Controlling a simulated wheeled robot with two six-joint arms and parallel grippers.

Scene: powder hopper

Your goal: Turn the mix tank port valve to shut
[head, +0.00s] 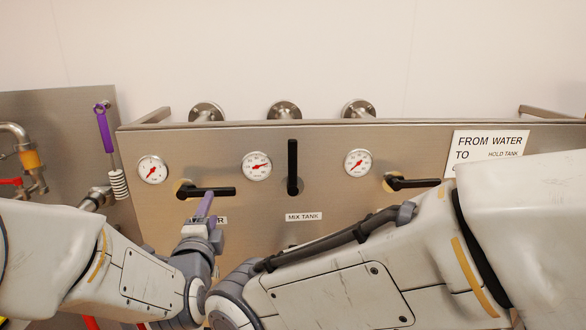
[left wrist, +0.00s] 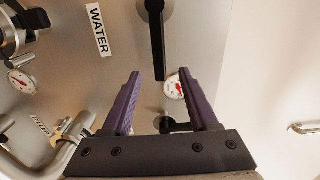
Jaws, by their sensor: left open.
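The mix tank valve has a black handle (head: 292,167) standing upright above the MIX TANK label (head: 303,216), in the middle of the steel panel. My left gripper (head: 206,204) is at the left valve, to the left of the mix tank handle and apart from it. In the left wrist view its purple fingers (left wrist: 160,74) are spread with nothing clasped between them. The mix tank handle also shows there (left wrist: 178,126), beyond the fingers and partly hidden by one. My right gripper is not visible; only my right arm shows.
The left valve's handle (head: 212,191) lies horizontal close to my left gripper, above a partly hidden label. The right valve's handle (head: 412,183) is also horizontal. Gauges (head: 257,166) sit among the valves. A purple-handled brush (head: 104,130) hangs at left. My right arm spans the foreground.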

